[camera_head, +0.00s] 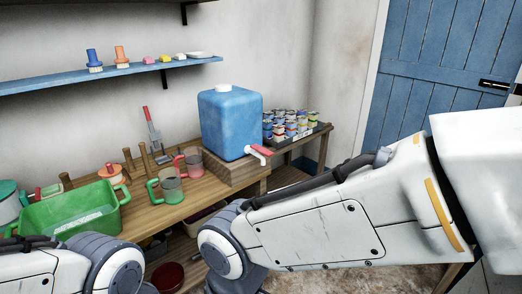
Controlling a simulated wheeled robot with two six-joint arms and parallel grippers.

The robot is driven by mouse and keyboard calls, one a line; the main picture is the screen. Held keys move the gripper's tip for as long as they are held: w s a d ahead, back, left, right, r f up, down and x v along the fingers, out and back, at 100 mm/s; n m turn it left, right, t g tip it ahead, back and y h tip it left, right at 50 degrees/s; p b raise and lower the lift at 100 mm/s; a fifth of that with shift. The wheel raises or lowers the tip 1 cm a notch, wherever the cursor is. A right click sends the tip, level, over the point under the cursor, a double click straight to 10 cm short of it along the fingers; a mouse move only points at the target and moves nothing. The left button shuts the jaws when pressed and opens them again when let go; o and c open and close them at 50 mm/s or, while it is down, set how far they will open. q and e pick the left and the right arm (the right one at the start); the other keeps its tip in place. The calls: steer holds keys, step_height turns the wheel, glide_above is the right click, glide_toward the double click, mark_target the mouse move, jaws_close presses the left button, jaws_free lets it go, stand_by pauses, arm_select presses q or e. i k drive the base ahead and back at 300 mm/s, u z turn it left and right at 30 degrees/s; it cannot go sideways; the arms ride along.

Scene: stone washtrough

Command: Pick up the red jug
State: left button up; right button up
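Parts of my two arms show, the left at the bottom left and the right across the right side. Neither gripper is in the picture, so I cannot see their fingers.
A blue container (230,125) with a red-handled tap (260,151) stands on a wooden block. A green tub (75,215) sits at the left front of the bench. Wooden pegs (145,158) stand behind the jugs. A tray of small pots (290,125) is at the back right.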

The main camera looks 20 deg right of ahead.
mark_target(194, 156)
steer(key=z, duration=0.25)
steer(key=k, duration=0.3)
steer(key=z, duration=3.05)
steer(key=i, duration=0.1)
steer(key=u, duration=1.55)
steer(key=i, duration=1.6)
steer(key=u, duration=0.4)
steer(key=i, duration=0.8)
steer(key=u, duration=1.45)
steer(key=i, duration=0.7)
steer(key=u, duration=1.1)
